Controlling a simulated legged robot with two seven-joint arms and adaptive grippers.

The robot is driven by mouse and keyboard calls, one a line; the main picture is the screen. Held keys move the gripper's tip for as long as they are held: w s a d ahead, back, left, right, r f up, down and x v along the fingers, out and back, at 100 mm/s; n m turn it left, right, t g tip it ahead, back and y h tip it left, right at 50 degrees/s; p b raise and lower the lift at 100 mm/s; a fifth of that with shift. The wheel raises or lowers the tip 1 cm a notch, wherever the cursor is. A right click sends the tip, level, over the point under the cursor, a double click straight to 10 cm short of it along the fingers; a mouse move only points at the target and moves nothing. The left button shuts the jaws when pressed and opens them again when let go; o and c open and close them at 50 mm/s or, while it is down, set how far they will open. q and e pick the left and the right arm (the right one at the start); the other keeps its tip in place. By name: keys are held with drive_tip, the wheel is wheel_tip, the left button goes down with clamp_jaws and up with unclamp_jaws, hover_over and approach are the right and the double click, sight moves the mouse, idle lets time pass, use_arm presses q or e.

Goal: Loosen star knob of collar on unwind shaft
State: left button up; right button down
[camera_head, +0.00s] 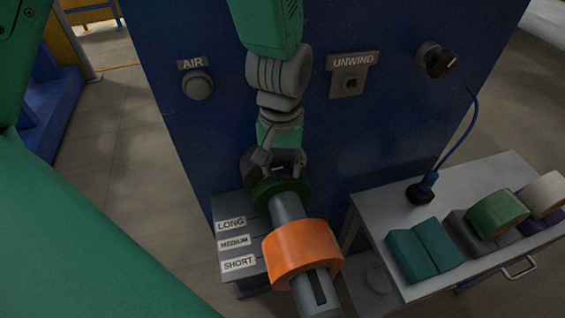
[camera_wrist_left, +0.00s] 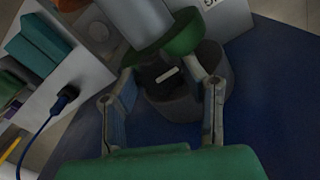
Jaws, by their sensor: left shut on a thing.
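My left gripper (camera_head: 281,160) comes down from above onto the inner end of the unwind shaft (camera_head: 288,208), by the machine face. Its fingers stand on either side of the dark star knob area at the green collar (camera_head: 268,187). The left wrist view shows the fingers (camera_wrist_left: 169,82) spread around a dark part with a pale bar, next to the green collar (camera_wrist_left: 185,42). The jaws are shut on the star knob, whose outline is mostly hidden and dark. An orange roll (camera_head: 290,250) sits farther out on the shaft. My right gripper is not in view.
A blue machine panel (camera_head: 390,125) carries an AIR button (camera_head: 198,84) and an UNWIND switch (camera_head: 349,84). Steps marked LONG, MEDIUM and SHORT (camera_head: 237,243) stand left of the shaft. A pale cart (camera_head: 384,221) at right holds teal blocks (camera_head: 425,248), rolls (camera_head: 497,213) and a corded black device (camera_head: 420,193).

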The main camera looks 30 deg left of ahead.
sight(282, 167)
use_arm(q)
drive_tip(key=shift+w+r, duration=0.1)
drive_tip(key=o, duration=1.1)
drive_tip(key=shift+d, duration=0.1)
drive_tip(key=shift+r, duration=5.95)
